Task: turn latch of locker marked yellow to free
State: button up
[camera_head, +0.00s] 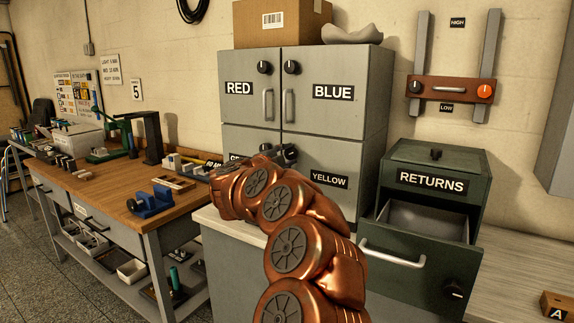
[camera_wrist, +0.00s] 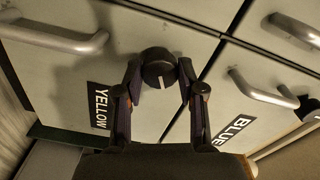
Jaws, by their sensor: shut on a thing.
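The yellow locker is the lower right door of the grey cabinet, with its YELLOW label (camera_head: 328,179) below and right of my gripper (camera_head: 283,152). In the wrist view the label (camera_wrist: 100,106) lies left of the fingers. The yellow locker's latch (camera_wrist: 158,72) is a dark round knob with a pale line pointing down in that view. My gripper (camera_wrist: 160,88) is shut on this knob, one finger on each side. In the head view my gripper and arm hide the knob.
The blue locker (camera_head: 332,92) is above, the red locker (camera_head: 240,89) upper left. A pull handle (camera_wrist: 60,38) lies left of the knob in the wrist view. A green RETURNS box (camera_head: 431,181) with an open drawer stands right. A workbench (camera_head: 120,190) with tools stands left.

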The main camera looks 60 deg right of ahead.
jog(key=m+b, duration=0.3)
jog(key=m, duration=0.1)
jog(key=shift+f, duration=0.25)
jog(key=shift+r+m+b, duration=0.1)
jog(key=shift+m+b, duration=0.55)
jog(key=shift+m, duration=0.15)
jog(key=shift+r, duration=0.1)
jog(key=o, duration=1.1)
jog(key=shift+o, duration=0.2)
jog(key=a, duration=1.2)
jog(key=shift+s, duration=0.3)
